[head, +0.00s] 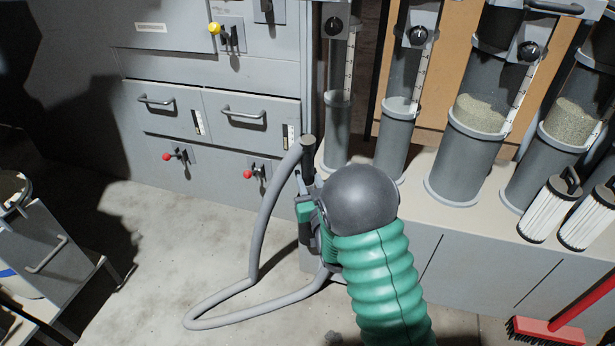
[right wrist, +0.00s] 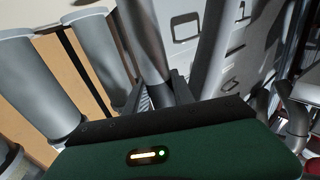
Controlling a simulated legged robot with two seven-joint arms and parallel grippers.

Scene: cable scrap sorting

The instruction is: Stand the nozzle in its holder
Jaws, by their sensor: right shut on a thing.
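My right gripper (head: 306,182) is shut on the nozzle (head: 308,150), a dark grey tube at the side of the grey cabinet. The grey hose (head: 264,215) bends over near the nozzle's top and loops down to the floor. In the right wrist view, the nozzle (right wrist: 150,50) runs between the two dark fingers (right wrist: 160,92), with the paler hose (right wrist: 214,50) beside it. My arm and hand cover much of the nozzle's lower part in the head view. I cannot make out the holder clearly, nor whether the nozzle touches it. My left gripper is out of view.
Grey cabinets with drawers (head: 212,118) and red-knobbed levers stand behind. Clear canisters (head: 478,110) stand on a ledge (head: 415,200) to the right, with white filters (head: 548,208) beside them. A red brush (head: 545,330) is at lower right. Floor (head: 165,235) at left is mostly clear.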

